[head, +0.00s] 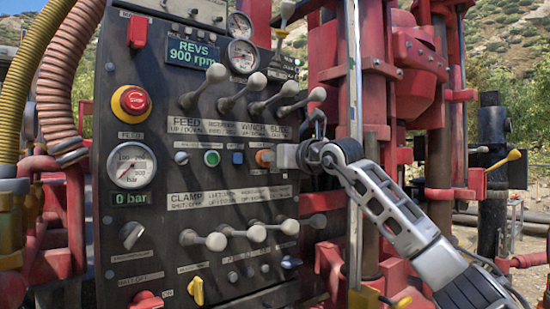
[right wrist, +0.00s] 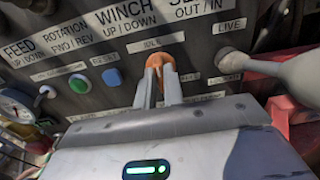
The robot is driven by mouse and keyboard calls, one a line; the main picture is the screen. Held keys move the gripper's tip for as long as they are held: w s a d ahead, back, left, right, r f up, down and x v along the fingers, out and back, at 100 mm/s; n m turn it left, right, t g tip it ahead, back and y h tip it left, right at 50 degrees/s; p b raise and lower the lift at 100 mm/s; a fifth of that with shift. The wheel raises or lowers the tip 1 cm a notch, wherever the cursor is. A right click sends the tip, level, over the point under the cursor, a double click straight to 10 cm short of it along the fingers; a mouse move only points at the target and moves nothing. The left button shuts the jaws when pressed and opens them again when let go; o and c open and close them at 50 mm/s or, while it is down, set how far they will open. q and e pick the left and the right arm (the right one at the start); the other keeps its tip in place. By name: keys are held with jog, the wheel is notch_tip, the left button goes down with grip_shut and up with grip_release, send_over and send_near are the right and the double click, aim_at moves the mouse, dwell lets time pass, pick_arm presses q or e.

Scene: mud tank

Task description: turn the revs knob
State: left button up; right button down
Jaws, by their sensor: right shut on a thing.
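The revs knob (head: 264,158) is a small orange knob on the dark control panel (head: 160,235), right of a green and a blue button. In the right wrist view the orange knob (right wrist: 160,62) sits below a label that seems to read IDLE. My right gripper (head: 277,157) reaches in from the right, with its two fingers (right wrist: 158,88) shut on the knob's sides. The fingers partly hide the knob. The REVS display (head: 192,53) reads 900 rpm. My left gripper is not in view.
A row of ball-topped levers (head: 229,88) stands above the knob and another row (head: 244,234) below it. A grey lever (right wrist: 270,68) juts out close to the right of my gripper. Red rig parts (head: 415,60) rise behind my right arm. A red stop button (head: 132,103) is at left.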

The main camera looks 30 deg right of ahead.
pick_arm(q)
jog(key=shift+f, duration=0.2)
jog(key=b, duration=0.3)
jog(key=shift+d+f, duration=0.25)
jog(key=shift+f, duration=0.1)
pick_arm(e)
jog(key=m, duration=0.8)
jog(key=shift+d, duration=0.1)
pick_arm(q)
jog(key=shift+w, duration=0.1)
pick_arm(e)
jog(key=shift+m, duration=0.3)
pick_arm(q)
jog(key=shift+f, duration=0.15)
pick_arm(e)
jog(key=c, duration=1.5)
grip_release()
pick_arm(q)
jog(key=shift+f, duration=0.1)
pick_arm(e)
jog(key=shift+s, duration=0.15)
